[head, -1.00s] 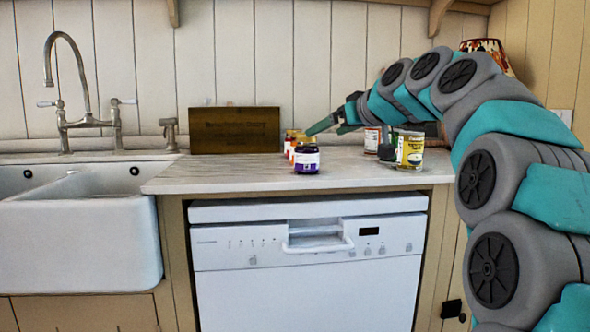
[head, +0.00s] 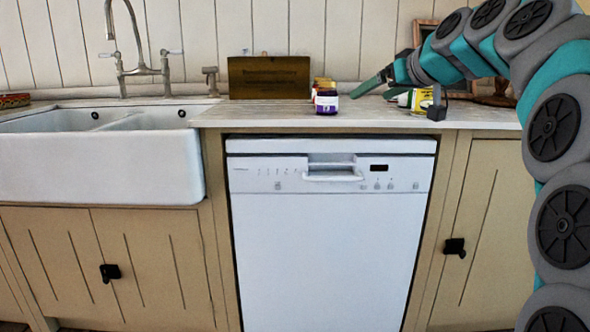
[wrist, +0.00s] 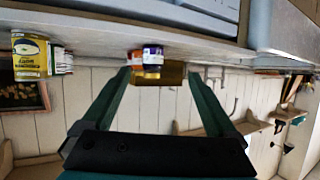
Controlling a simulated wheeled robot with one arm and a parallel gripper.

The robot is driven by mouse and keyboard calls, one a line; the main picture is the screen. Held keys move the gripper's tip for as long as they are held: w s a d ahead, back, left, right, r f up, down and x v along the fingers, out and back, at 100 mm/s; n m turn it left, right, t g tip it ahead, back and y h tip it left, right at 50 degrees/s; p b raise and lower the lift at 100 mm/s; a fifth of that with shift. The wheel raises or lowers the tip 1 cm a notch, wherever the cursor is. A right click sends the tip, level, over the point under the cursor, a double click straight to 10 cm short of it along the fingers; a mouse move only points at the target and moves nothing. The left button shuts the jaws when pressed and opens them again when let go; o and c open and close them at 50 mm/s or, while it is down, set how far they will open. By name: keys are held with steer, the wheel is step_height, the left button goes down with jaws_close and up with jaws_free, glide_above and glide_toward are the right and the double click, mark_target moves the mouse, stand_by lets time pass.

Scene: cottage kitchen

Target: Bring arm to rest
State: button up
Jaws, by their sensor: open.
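My gripper (head: 358,90) reaches in from the right over the worktop, just right of the jars in the head view. In the wrist view its two long green fingers (wrist: 160,74) stand wide apart with nothing between them. The purple-labelled jar (head: 326,100) stands upright on the worktop, and an orange-labelled jar (head: 318,86) stands behind it. Both also show beyond the fingers in the upside-down wrist view. My arm curves down the right side of the head view and partly hides a yellow-labelled can (head: 420,99).
The worktop (head: 260,114) runs above a white dishwasher (head: 325,240). A white sink (head: 100,165) and tap (head: 140,70) are at left. A dark wooden board (head: 270,77) leans at the wall. The yellow can (wrist: 30,57) and a frame (wrist: 25,95) show in the wrist view.

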steer(key=s+a+f+m+g+h+p, duration=0.1)
steer(key=s+a+f+g, duration=0.25)
steer(key=s+f, duration=0.65)
steer(key=s+a+f+m+g+h+p, duration=0.1)
steer(key=s+a+f+g, duration=0.25)
steer(key=s+f, duration=0.65)
steer(key=s+d+f+m+g+h, duration=0.1)
steer(key=s+d+f+g, duration=0.1)
steer(key=s+f, duration=0.8)
steer(key=s+d+f+m+g+h, duration=0.1)
steer(key=s+f+g, duration=0.4)
steer(key=s+f, duration=0.5)
steer(key=s+d+h+p, duration=0.1)
steer(key=s+d, duration=0.1)
steer(key=s, duration=0.3)
steer(key=shift+s+f, duration=0.2)
steer(key=shift+f, duration=0.2)
